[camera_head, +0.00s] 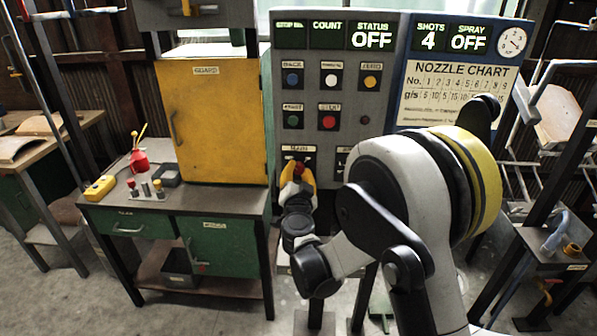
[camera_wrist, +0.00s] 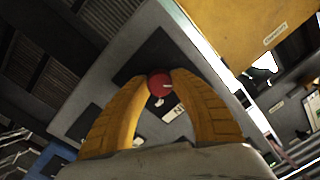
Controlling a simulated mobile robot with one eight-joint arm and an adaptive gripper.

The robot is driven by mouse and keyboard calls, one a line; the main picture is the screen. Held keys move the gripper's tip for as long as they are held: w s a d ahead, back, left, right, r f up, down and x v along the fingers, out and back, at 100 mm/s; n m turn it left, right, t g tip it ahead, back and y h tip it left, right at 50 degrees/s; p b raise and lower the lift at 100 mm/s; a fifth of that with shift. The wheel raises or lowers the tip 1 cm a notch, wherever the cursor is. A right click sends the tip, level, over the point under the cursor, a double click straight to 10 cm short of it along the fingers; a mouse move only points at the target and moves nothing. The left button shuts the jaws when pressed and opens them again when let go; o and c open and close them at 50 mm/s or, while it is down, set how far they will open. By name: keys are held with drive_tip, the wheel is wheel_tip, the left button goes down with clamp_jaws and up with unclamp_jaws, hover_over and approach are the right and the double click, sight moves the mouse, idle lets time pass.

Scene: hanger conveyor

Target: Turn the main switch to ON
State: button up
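The main switch is a red knob on a dark plate under a MAIN label, low on the grey control panel (camera_head: 345,110). The red knob (camera_wrist: 159,84) shows in the wrist view between the tips of my two yellow fingers. My gripper (camera_head: 297,172) is at the switch in the head view, with a bit of red showing at its tips. In the wrist view my gripper (camera_wrist: 180,82) has its fingertips close on either side of the knob. I cannot tell whether they press on it. The STATUS display (camera_head: 372,40) reads OFF.
Several coloured buttons (camera_head: 329,121) sit above the switch. A yellow guard cabinet (camera_head: 213,120) stands close on the left, on a green workbench (camera_head: 150,232). A nozzle chart (camera_head: 456,95) is on the right. My arm hides part of the lower panel.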

clamp_jaws()
drive_tip(key=m+b, duration=0.1)
drive_tip(key=m, duration=0.2)
drive_tip(key=shift+f+m, duration=0.1)
drive_tip(key=shift+m, duration=0.3)
drive_tip(key=m+b, duration=0.1)
drive_tip(key=m, duration=0.3)
drive_tip(key=shift+m+b, duration=0.3)
drive_tip(key=shift+m, duration=0.1)
drive_tip(key=m+h+b, duration=0.1)
drive_tip(key=m, duration=0.4)
drive_tip(key=shift+m+t, duration=0.3)
drive_tip(key=shift+m, duration=2.2)
